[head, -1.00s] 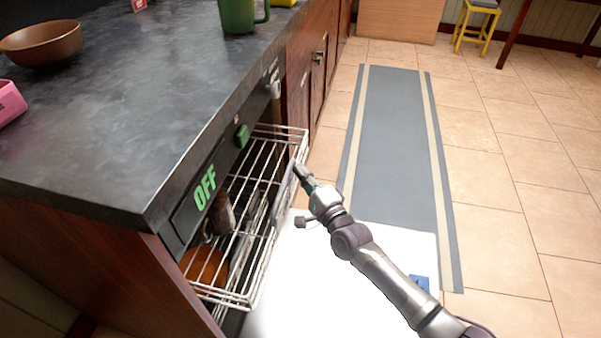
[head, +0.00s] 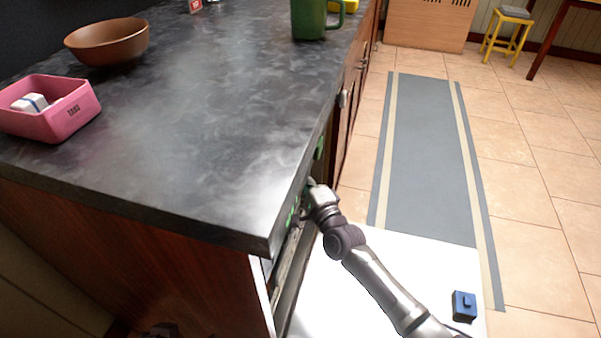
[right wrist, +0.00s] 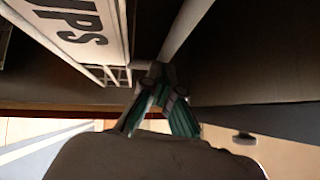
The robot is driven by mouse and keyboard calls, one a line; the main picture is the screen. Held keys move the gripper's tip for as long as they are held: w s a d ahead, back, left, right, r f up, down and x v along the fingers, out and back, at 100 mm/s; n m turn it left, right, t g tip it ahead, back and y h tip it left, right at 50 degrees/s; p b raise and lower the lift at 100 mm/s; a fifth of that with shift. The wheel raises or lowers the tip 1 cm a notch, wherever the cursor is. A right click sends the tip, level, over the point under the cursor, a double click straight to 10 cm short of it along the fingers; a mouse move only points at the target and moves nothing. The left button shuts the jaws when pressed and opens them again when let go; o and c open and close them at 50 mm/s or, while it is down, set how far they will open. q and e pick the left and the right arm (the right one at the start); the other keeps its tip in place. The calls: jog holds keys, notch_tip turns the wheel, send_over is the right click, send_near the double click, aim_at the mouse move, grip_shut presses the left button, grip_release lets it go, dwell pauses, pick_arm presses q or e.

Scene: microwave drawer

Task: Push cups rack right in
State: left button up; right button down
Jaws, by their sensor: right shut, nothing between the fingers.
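The cups rack shows in the right wrist view as a white label plate (right wrist: 75,28) with the letters "UPS" visible and pale wires (right wrist: 115,74) beside it. In the head view the countertop edge and my arm hide most of the rack. My right gripper (head: 312,186) is at the dishwasher front, just under the counter edge. In the right wrist view its teal-lined fingers (right wrist: 158,76) are shut with nothing between them, close to the rack's wire end. I cannot tell whether they touch it. My left gripper is not in view.
The white dishwasher door (head: 375,270) lies open below my right arm. A blue block (head: 464,305) lies on it. The dark countertop (head: 200,150) holds a brown bowl (head: 106,45), a pink box (head: 62,112) and a green mug (head: 310,18). Floor at right is open.

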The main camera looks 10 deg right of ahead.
jog(key=shift+a+r, duration=0.2)
jog(key=shift+a, duration=0.1)
